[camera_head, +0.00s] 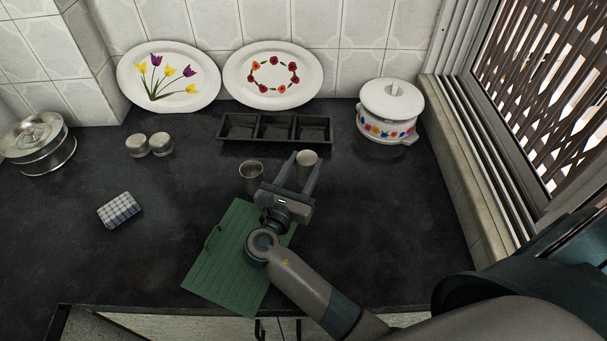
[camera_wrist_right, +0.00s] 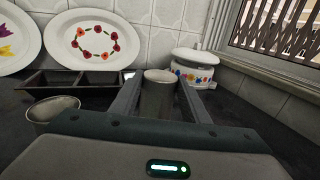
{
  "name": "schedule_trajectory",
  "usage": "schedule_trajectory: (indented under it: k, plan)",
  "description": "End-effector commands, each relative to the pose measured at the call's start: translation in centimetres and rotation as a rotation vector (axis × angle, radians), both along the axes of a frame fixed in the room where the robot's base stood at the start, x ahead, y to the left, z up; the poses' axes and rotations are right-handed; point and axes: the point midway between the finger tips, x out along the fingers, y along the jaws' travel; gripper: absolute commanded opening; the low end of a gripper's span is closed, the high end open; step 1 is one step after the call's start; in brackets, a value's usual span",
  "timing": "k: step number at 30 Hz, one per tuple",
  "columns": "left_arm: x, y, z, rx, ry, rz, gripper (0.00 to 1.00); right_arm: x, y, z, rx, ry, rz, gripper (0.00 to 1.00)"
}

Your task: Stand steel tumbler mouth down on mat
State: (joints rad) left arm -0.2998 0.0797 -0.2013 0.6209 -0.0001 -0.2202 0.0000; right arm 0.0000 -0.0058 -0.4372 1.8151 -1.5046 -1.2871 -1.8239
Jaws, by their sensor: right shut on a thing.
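My right gripper (camera_head: 301,168) is shut on a steel tumbler (camera_head: 307,158), its two fingers on either side of the wall. The held tumbler also shows in the right wrist view (camera_wrist_right: 158,100), about upright between the fingers. Its upper end is pale, and I cannot tell surely whether that is the mouth or the base. A second steel tumbler (camera_head: 250,178) stands mouth up just left of the gripper. The green ribbed mat (camera_head: 222,268) lies at the front, partly under my right arm in the head view. The held tumbler is beyond the mat's far edge. My left gripper is not in view.
A dark three-part tray (camera_head: 276,143) lies behind the tumblers. A flowered lidded pot (camera_head: 387,125) stands back right. Two short steel vessels (camera_head: 149,144), a folded checked cloth (camera_head: 120,210) and a round steel container (camera_head: 40,150) are at left. Two plates lean on the wall.

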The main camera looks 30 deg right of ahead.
Motion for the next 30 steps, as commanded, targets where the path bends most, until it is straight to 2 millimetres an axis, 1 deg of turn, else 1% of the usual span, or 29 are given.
schedule_trajectory:
  k: [1,15,21,30]
  plan:
    - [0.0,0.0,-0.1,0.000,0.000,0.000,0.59,-0.9,-0.6,0.1,-0.001,0.004,0.000,0.16]
    - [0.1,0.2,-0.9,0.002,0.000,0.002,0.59,-7.6,-4.9,4.9,-0.001,0.002,-0.001,0.16]
    - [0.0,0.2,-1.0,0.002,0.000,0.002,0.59,-9.2,-6.0,6.1,-0.001,0.004,0.000,0.16]
    - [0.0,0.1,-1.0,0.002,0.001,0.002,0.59,-9.6,-6.3,6.6,-0.002,0.004,0.001,0.16]
